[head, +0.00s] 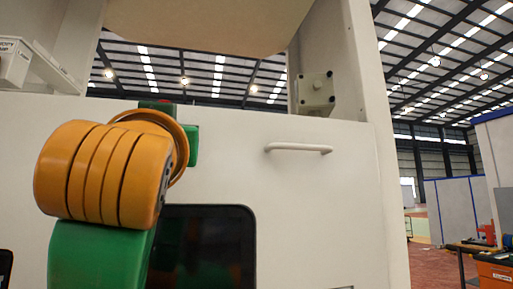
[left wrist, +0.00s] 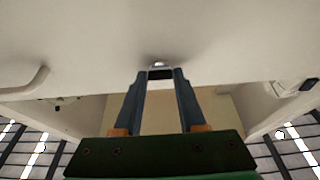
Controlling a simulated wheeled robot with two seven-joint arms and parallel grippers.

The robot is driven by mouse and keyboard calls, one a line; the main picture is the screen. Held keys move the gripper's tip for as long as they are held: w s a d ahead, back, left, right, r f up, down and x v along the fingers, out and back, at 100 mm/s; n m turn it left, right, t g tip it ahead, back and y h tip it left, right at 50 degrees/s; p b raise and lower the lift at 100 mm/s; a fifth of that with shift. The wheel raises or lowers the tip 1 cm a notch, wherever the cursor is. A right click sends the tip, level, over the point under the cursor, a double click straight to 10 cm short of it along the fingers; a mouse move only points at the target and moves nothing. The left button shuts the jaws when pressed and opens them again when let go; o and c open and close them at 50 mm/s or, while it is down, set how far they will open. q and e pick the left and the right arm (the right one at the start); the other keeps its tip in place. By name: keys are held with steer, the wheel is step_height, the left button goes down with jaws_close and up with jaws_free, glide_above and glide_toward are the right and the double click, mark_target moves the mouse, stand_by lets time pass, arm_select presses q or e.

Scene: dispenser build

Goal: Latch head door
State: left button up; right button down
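The head door is a broad white panel (head: 330,210) with a white bar handle (head: 298,148) and a dark window (head: 235,230). My left arm covers its upper left part in the head view and hides my left gripper there. In the left wrist view my left gripper (left wrist: 160,76) points at the white panel (left wrist: 90,35), its two dark fingers apart. A small silvery latch piece (left wrist: 158,65) shows at the fingertips, by the panel's edge. I cannot tell whether the fingers touch it. The handle shows at the left of that view (left wrist: 28,83). My right gripper is in neither view.
A pale panel (head: 200,22) hangs above the opening over the door. A white box (head: 12,62) stands at the upper left. Open hall lies to the right.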

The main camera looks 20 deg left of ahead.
arm_select(q)
steer(key=c, duration=0.4)
jaws_close()
steer(key=shift+m, duration=0.3)
steer(key=shift+s+a+r+m+g+h, duration=0.15)
steer(key=shift+m+h, duration=1.35)
steer(key=shift+m, duration=2.15)
steer(key=shift+a+r+m+g+h, duration=0.1)
steer(key=shift+r+m+g+h, duration=0.15)
steer(key=shift+m+h, duration=2.3)
steer(key=shift+s+a+r+m+g+h, duration=0.15)
steer(key=shift+m+h, duration=0.3)
steer(key=shift+m, duration=4.25)
steer(key=shift+w+f, duration=0.1)
steer(key=o, duration=1.1)
jaws_free()
